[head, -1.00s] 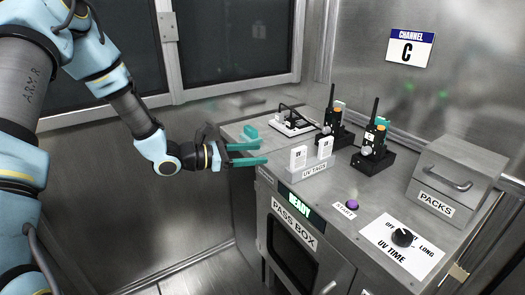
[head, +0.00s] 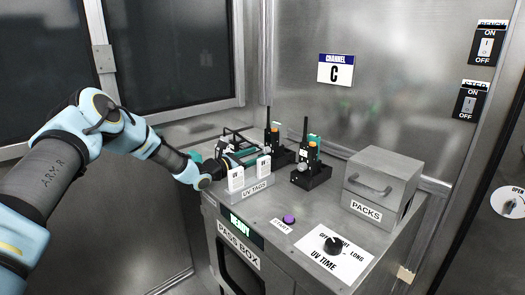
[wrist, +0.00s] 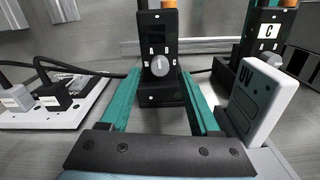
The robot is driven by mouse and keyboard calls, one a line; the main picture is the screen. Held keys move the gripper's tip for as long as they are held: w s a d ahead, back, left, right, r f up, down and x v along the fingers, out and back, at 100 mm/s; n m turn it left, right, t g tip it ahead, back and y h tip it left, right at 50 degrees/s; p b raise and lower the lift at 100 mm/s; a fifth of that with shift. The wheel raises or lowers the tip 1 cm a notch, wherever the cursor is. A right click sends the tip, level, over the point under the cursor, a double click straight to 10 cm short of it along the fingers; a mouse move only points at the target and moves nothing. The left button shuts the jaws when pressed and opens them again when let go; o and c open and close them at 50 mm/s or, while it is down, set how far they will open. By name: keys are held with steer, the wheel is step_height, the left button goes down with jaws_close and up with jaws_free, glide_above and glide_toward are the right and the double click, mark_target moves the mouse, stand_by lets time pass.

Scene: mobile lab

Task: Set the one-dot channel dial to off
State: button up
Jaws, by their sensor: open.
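A black radio (wrist: 158,30) stands upright in its base at the back of the counter, also in the head view (head: 273,136). Nothing is held. Contact cannot be told. A second radio (head: 309,155) stands to the right; its C label (wrist: 269,31) shows in the wrist view.
White UV tags (head: 236,179) stand in a holder close to my gripper; one tag (wrist: 264,100) is beside the right finger. A plug strip (wrist: 50,108) with cables lies left. A packs box (head: 382,185), purple start button (head: 289,219) and UV time knob (head: 333,245) are farther right.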

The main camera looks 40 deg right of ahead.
mark_target(264, 151)
steer(key=shift+s+d+p, duration=0.1)
steer(key=shift+d+p, duration=0.2)
steer(key=shift+d, duration=1.45)
steer(key=shift+c, duration=0.3)
jaws_close()
